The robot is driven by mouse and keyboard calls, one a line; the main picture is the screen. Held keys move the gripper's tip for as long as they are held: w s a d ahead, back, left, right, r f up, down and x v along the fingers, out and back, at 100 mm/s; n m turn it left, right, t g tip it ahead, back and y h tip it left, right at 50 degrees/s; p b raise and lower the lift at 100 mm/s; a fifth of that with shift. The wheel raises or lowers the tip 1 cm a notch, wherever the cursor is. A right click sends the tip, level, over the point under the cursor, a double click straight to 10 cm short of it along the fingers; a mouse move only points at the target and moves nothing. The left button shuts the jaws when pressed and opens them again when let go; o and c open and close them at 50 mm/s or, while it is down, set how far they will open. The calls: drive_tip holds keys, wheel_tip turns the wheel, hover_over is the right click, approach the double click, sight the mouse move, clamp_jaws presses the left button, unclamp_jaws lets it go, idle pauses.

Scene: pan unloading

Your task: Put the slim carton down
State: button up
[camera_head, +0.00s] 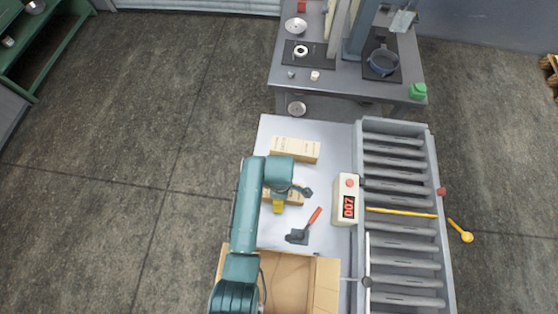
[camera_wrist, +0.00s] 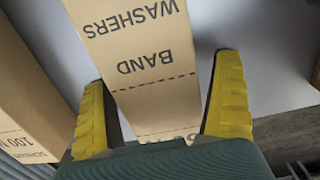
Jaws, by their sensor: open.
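The slim carton (camera_wrist: 135,35), tan with black print reading "WASHERS" and "BAND", lies between my gripper's two yellow fingers in the wrist view. My gripper (camera_wrist: 162,72) is open, with a clear gap to the carton on the right finger's side and a narrower one on the left. In the head view the carton (camera_head: 294,198) appears to lie on the pale tabletop (camera_head: 325,185), partly hidden by my arm and gripper (camera_head: 279,206). I cannot see its underside.
A second tan carton (camera_head: 295,149) lies just behind; a carton also fills the wrist view's left side. An open cardboard box (camera_head: 327,285) stands in front. A red-handled tool (camera_head: 313,218), a counter showing 007 (camera_head: 347,205) and a roller conveyor (camera_head: 395,175) are to the right.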

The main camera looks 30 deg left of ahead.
drive_tip(key=shift+r, duration=0.1)
drive_tip(key=c, duration=1.4)
